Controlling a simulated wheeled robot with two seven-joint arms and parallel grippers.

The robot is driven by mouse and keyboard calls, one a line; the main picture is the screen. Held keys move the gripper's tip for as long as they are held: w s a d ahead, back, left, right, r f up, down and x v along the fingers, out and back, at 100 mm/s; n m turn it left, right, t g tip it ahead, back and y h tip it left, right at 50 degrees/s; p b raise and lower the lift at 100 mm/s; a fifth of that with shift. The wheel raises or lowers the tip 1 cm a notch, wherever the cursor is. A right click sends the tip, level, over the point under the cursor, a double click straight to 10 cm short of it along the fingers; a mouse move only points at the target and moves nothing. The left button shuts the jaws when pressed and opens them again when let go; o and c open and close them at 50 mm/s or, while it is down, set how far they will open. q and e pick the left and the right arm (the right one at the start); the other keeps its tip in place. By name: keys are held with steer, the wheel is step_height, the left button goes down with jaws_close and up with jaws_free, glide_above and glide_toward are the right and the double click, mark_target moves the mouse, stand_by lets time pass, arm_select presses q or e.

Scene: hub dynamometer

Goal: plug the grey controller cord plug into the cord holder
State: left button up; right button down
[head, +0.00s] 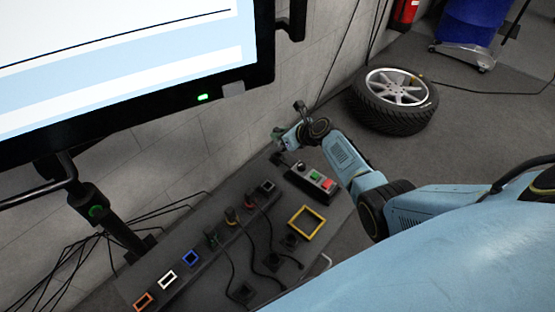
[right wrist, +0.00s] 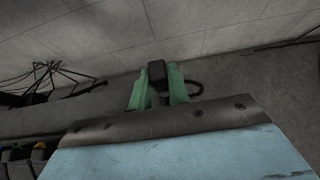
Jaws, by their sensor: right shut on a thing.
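My right gripper (head: 281,141) is above the far end of the dark console, near the wall. In the right wrist view its green fingers (right wrist: 158,92) are shut on a dark grey plug (right wrist: 157,72), with a dark cord curving off to the right. In the head view the plug is too small to make out. I cannot tell for certain which is the cord holder. My left gripper is not in view.
A yellow square frame (head: 306,222) and several black cords lie on the console (head: 180,296). A large monitor (head: 120,60) fills the upper left. A tyre (head: 394,100) lies on the floor.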

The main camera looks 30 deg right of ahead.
steer(key=shift+f, duration=0.1)
steer(key=shift+f+b, duration=1.5)
steer(key=shift+f, duration=0.3)
steer(key=shift+f, duration=0.25)
steer(key=shift+f+b, duration=1.2)
steer(key=shift+f, duration=0.05)
steer(key=c, duration=1.3)
jaws_free()
steer(key=shift+o, duration=0.2)
steer(key=p+v, duration=0.8)
steer(key=v, duration=0.4)
steer(key=shift+s+r+p, duration=0.1)
steer(key=shift+r+p, duration=0.1)
steer(key=shift+p, duration=0.1)
steer(key=shift+s+d+r, duration=0.2)
steer(key=shift+s, duration=0.3)
